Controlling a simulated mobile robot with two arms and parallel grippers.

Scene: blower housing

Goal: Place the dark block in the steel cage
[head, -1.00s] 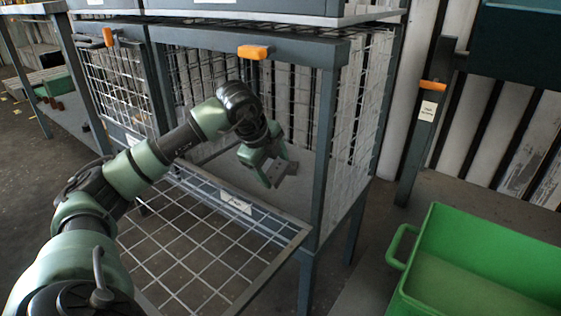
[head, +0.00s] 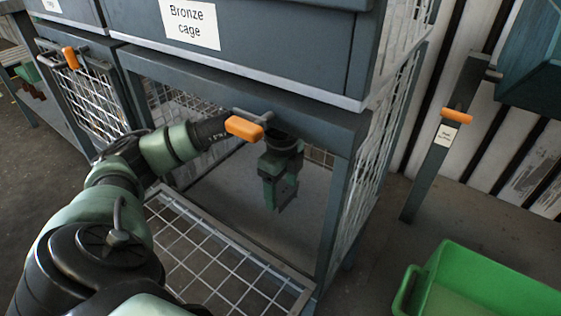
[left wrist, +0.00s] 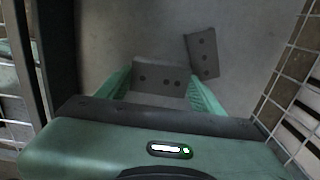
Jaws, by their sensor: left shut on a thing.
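My left gripper (head: 280,203) points down inside the open lower cage (head: 345,215), above its grey floor. In the left wrist view its green fingers (left wrist: 160,88) are shut on a dark grey block (left wrist: 161,76) with a few round holes. A second dark block (left wrist: 202,53) with similar holes lies tilted on the cage floor, beyond and right of the held one. The held block's underside is hidden, so I cannot tell if it touches the floor. The cage's mesh door (head: 230,270) is folded down in front. No steel label is readable now. My right gripper is out of view.
The drawer-like unit labelled "Bronze cage" (head: 190,23) sits directly above the opening. An orange handle (head: 244,128) sticks out from the top beam near my arm. A closed mesh cage (head: 88,95) stands left, a green bin (head: 480,290) at lower right.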

